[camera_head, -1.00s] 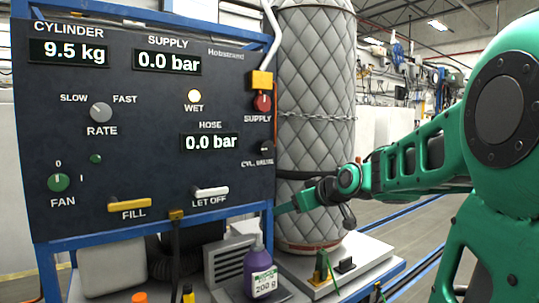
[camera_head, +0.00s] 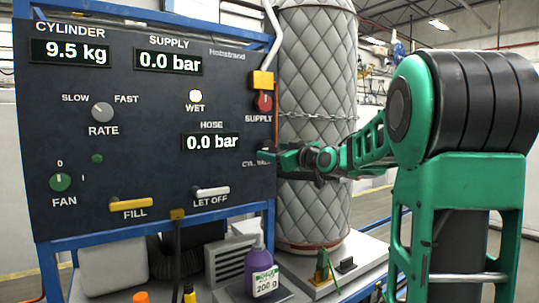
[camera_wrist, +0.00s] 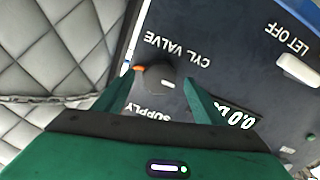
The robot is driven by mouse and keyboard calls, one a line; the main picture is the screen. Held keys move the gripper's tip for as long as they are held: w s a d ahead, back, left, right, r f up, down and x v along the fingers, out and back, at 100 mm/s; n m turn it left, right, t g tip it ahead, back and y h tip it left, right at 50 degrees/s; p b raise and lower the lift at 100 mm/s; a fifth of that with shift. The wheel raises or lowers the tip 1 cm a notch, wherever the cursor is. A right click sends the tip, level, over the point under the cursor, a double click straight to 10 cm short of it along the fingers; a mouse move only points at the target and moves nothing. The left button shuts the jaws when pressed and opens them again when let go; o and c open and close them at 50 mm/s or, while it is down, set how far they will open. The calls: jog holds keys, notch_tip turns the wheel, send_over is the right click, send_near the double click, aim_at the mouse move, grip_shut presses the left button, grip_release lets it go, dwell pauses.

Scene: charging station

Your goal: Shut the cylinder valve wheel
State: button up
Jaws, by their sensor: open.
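The cylinder valve wheel (camera_wrist: 160,79) is a small dark round knob on the black panel, beside the CYL VALVE label. In the wrist view it sits between the two green fingers of my gripper (camera_wrist: 163,77). My gripper is open, with one finger on each side of the wheel; I cannot tell whether either touches it. In the head view my gripper (camera_head: 272,153) is at the panel's right edge and hides the wheel and part of its label.
The red SUPPLY knob (camera_head: 264,102) is just above my gripper, with a yellow block (camera_head: 262,80) over it. The quilted grey cylinder (camera_head: 312,100), held by a chain, stands close on the right. A purple bottle (camera_head: 259,268) stands below.

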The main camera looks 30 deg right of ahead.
jog(key=shift+w, duration=1.05)
jog(key=c, duration=1.1)
jog(key=shift+o, duration=0.2)
